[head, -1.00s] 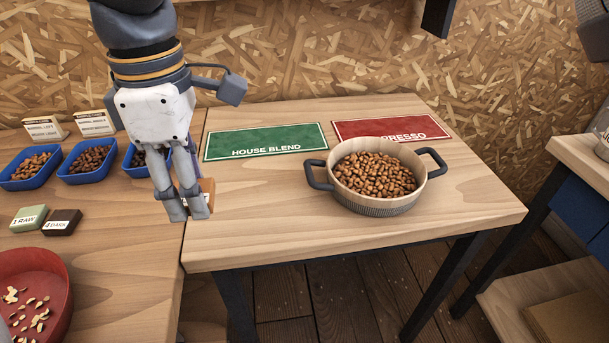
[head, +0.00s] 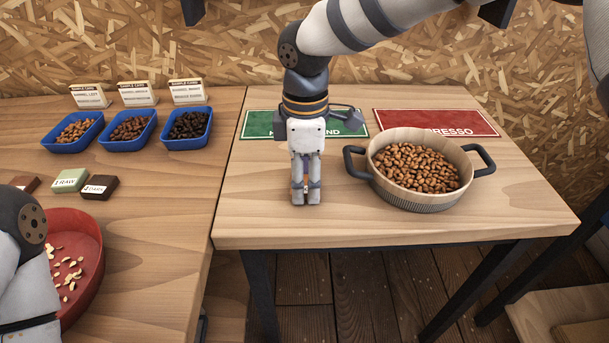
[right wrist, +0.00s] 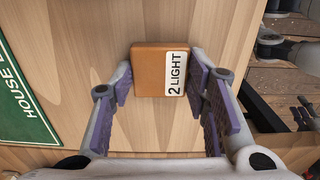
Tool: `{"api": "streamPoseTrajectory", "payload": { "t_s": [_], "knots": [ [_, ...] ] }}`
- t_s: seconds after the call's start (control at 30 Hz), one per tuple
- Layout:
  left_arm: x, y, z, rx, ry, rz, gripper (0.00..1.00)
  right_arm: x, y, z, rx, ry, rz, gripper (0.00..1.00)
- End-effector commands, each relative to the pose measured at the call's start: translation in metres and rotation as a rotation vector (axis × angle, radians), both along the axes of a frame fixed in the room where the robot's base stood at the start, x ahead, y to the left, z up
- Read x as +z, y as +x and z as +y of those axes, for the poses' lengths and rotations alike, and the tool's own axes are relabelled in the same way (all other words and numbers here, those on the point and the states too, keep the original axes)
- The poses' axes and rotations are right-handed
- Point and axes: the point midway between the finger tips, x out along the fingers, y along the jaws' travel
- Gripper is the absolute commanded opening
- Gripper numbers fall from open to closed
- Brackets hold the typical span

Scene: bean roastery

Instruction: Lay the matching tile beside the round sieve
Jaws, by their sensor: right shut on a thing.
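The round sieve (head: 422,196) has a pale wooden rim, two dark handles and roasted brown beans (head: 415,167) inside. It stands on the right table. My right gripper (head: 306,198) points down, left of the sieve's left handle. It is shut on an orange-brown tile, labelled "2 LIGHT" in the right wrist view (right wrist: 150,72). In the head view the fingers hide nearly all of the tile. It is low over the tabletop; I cannot tell whether it touches. My left arm shows at the lower left, its gripper out of view.
A green HOUSE BLEND mat (head: 257,122) and a red ESPRESSO mat (head: 440,119) lie behind. On the left table are blue sample trays (head: 75,148) with cards, a RAW tile (head: 70,180), a DARK tile (head: 99,186), a partly hidden brown tile and a red bowl (head: 88,245).

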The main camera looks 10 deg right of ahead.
Motion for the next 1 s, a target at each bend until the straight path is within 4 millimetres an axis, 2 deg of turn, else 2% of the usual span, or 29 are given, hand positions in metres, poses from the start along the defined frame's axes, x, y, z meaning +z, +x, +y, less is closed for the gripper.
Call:
{"api": "streamPoseTrajectory", "payload": {
  "t_s": [0.33,0.37,0.4,0.43,0.77,0.87,1.0],
  "knots": [
    [0.000,0.000,0.000,0.000,0.000,-0.001,0.31,-0.003,0.000,0.001,0.000,0.001,-0.003,0.14],
    [0.000,0.000,0.000,0.000,0.000,-0.001,0.31,-0.003,0.001,0.001,0.000,0.001,-0.004,0.49],
    [0.000,0.000,0.000,0.000,0.000,-0.001,0.31,-0.003,0.001,0.001,0.000,0.001,-0.004,0.59],
    [0.000,0.000,0.000,0.000,0.000,-0.001,0.31,-0.003,0.001,0.001,0.000,0.001,-0.004,0.63],
    [0.000,0.000,0.000,0.000,0.000,-0.001,0.31,0.001,0.001,0.001,-0.001,0.001,-0.004,0.63],
    [0.002,0.001,0.000,0.000,0.000,-0.005,0.31,0.019,0.002,0.001,-0.002,0.001,-0.009,0.63],
    [0.004,0.004,0.000,0.000,0.000,-0.013,0.31,0.059,0.002,0.001,-0.002,0.003,-0.012,0.63]
  ]
}}
